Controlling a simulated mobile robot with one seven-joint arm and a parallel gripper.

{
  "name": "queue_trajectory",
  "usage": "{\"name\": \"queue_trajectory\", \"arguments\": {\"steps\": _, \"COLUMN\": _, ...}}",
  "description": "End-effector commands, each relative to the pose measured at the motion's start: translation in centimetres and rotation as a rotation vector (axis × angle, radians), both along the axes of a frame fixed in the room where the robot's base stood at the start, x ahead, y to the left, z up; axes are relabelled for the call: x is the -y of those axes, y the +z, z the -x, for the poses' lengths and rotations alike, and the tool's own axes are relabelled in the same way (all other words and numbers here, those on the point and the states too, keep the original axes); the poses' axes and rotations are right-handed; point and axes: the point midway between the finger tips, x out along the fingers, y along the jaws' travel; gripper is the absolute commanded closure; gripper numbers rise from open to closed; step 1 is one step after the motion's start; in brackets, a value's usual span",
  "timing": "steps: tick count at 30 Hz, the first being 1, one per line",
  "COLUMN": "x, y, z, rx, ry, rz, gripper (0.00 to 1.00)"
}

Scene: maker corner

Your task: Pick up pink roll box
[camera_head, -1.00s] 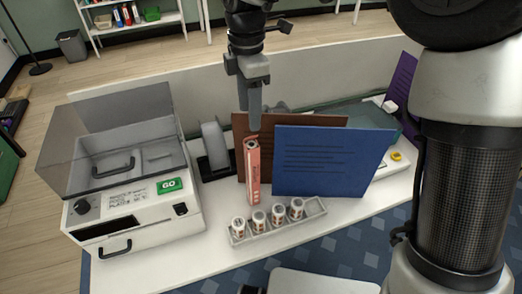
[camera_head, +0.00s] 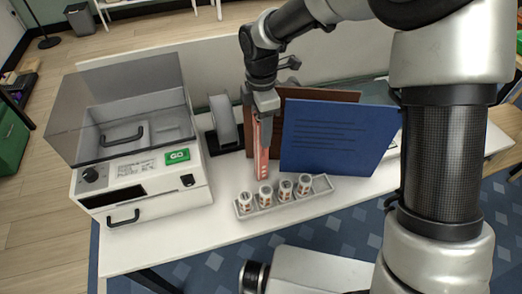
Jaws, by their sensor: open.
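The pink roll box (camera_head: 259,166) is a tall, narrow box standing upright on the white table, between the tape dispenser and the blue board. My gripper (camera_head: 266,128) is open and points down over the top of the box. Its fingers overlap the upper part of the box in this view and hide some of it. I cannot tell whether both fingers straddle the box or touch it.
A blue board (camera_head: 338,138) and a brown board (camera_head: 302,95) stand close to the right. A tray (camera_head: 319,184) with several small labelled jars lies in front. A tape dispenser (camera_head: 223,124) and a lidded machine (camera_head: 140,180) are to the left.

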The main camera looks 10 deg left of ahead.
Motion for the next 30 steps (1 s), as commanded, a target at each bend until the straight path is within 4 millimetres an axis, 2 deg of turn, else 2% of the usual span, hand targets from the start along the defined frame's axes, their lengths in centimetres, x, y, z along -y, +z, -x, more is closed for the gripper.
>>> {"name": "queue_trajectory", "arguments": {"steps": 3, "x": -0.08, "y": -1.09, "z": 0.06, "rx": 0.000, "ry": 0.001, "rz": 0.000, "gripper": 0.50}}
{"name": "queue_trajectory", "arguments": {"steps": 11, "x": -0.06, "y": -1.25, "z": 0.02, "rx": 0.001, "ry": 0.000, "rz": -0.001, "gripper": 0.52}}
{"name": "queue_trajectory", "arguments": {"steps": 18, "x": -0.06, "y": -1.22, "z": 0.00, "rx": 0.002, "ry": 0.000, "rz": -0.001, "gripper": 0.92}}
{"name": "queue_trajectory", "arguments": {"steps": 20, "x": -0.06, "y": -1.22, "z": 0.00, "rx": 0.002, "ry": 0.000, "rz": -0.001, "gripper": 1.00}}
{"name": "queue_trajectory", "arguments": {"steps": 30, "x": -0.08, "y": -0.83, "z": -0.07, "rx": 0.003, "ry": -0.001, "rz": -0.002, "gripper": 1.00}}
